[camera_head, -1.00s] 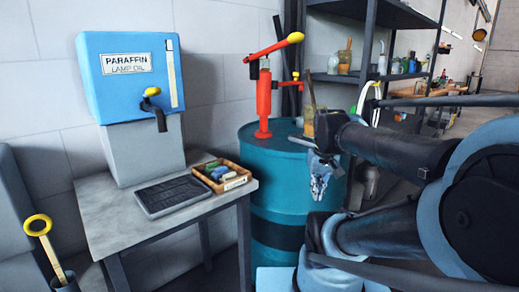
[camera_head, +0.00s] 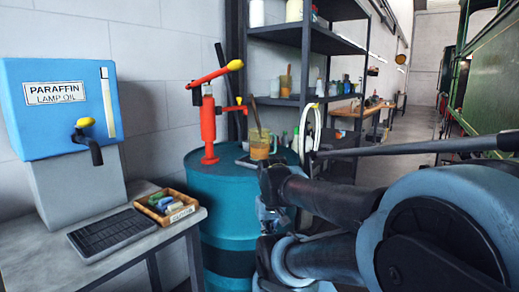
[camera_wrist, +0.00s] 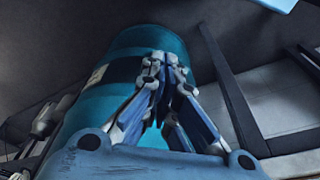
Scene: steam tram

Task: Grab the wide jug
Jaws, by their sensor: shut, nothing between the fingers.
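An amber, see-through jug (camera_head: 259,144) with a stick leaning in it stands on top of the teal drum (camera_head: 225,187) in the head view. It is the only jug-like vessel I can make out there, but I cannot tell for sure that it is the wide jug. My gripper (camera_head: 268,215) hangs below and in front of it, beside the drum, partly hidden by my arm. In the wrist view my gripper (camera_wrist: 166,72) is shut and empty, with the drum (camera_wrist: 110,100) behind its fingers. No jug shows in the wrist view.
A red hand pump (camera_head: 208,120) stands on the drum. At left, a table (camera_head: 40,250) bears a blue paraffin tank (camera_head: 60,125), a black grate (camera_head: 110,234) and a small wooden tray (camera_head: 150,209). Dark shelves (camera_head: 295,100) with bottles stand behind. An aisle (camera_head: 425,120) opens at right.

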